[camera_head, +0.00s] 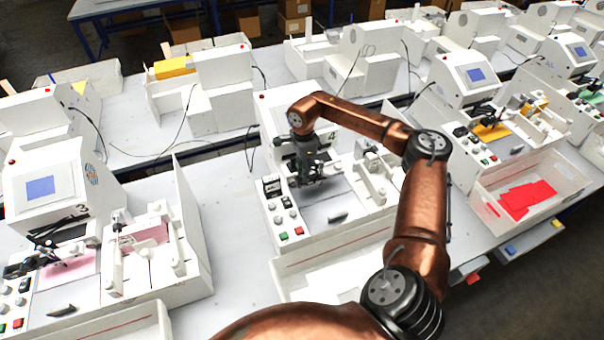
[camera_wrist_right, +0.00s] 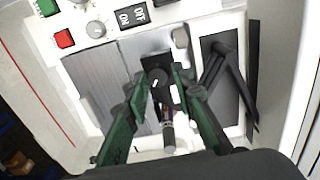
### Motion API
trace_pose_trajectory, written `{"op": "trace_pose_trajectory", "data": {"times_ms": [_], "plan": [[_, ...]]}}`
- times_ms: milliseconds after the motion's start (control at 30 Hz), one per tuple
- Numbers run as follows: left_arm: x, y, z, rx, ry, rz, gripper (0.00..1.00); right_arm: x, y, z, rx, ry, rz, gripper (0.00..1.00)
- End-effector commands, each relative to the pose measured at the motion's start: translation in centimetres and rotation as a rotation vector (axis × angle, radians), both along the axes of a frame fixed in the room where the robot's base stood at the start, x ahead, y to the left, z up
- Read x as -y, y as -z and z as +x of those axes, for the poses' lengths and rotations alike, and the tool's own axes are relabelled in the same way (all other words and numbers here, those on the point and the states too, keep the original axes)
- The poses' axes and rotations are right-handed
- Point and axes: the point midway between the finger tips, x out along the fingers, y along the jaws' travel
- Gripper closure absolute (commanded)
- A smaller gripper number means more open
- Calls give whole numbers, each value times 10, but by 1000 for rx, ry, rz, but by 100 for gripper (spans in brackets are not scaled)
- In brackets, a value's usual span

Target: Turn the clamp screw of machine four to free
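Machine four (camera_head: 277,112) stands in the middle of the head view, a white pen plotter with a grey plate and a "4" on its front. My right gripper (camera_head: 312,182) points down over its pen carriage and hides most of it. In the right wrist view, a small dark round knob with a pale mark, apparently the clamp screw (camera_wrist_right: 158,78), lies between the green fingertips of my right gripper (camera_wrist_right: 160,80). The fingers look open, with a small gap beside the knob. A pen-like holder (camera_wrist_right: 168,132) lies below the knob. My left gripper is not seen.
Buttons and switches (camera_head: 283,205) line machine four's left side, with an OFF/ON switch (camera_wrist_right: 132,15) near the fingers. A dark bar (camera_wrist_right: 222,70) lies right of them. Other plotters stand left (camera_head: 52,185) and right (camera_head: 470,75). A white tray (camera_head: 330,262) sits in front.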

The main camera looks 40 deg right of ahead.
Motion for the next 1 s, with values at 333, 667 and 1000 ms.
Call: {"op": "trace_pose_trajectory", "data": {"times_ms": [333,667,1000], "plan": [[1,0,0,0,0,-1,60,-3,1,0,-2,-3,4,63],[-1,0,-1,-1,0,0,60,-3,-23,1,0,-3,5,63],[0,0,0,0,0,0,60,-3,-92,1,0,-2,4,63]]}}
